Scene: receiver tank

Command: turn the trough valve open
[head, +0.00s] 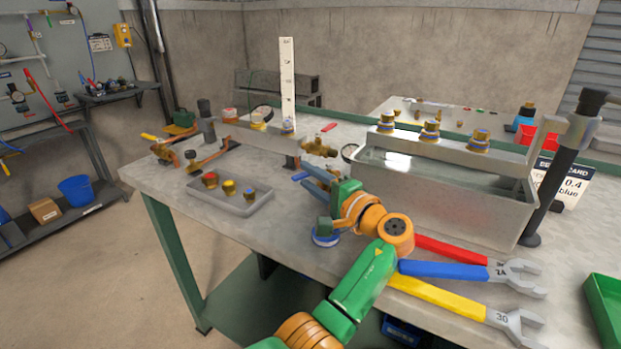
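The trough (430,205) is a grey open-topped metal tank on the workbench, right of centre. A brass valve fitting (319,148) sits just left of the trough; I cannot tell for sure that it is the trough valve. A small red piece (329,127) shows behind it, and I cannot tell whether they are joined. My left gripper (307,176) has blue fingers. They appear spread, with nothing seen between them, and point toward the area just in front of the brass fitting. A small dark blue piece lies by the fingertips. My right gripper is not in view.
Large wrenches with red, blue and yellow handles (440,297) lie at the front right. A grey tray (229,198) with several fittings is at the left. A white gauge strip (287,83) stands behind. A dark post (560,165) stands at the trough's right end.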

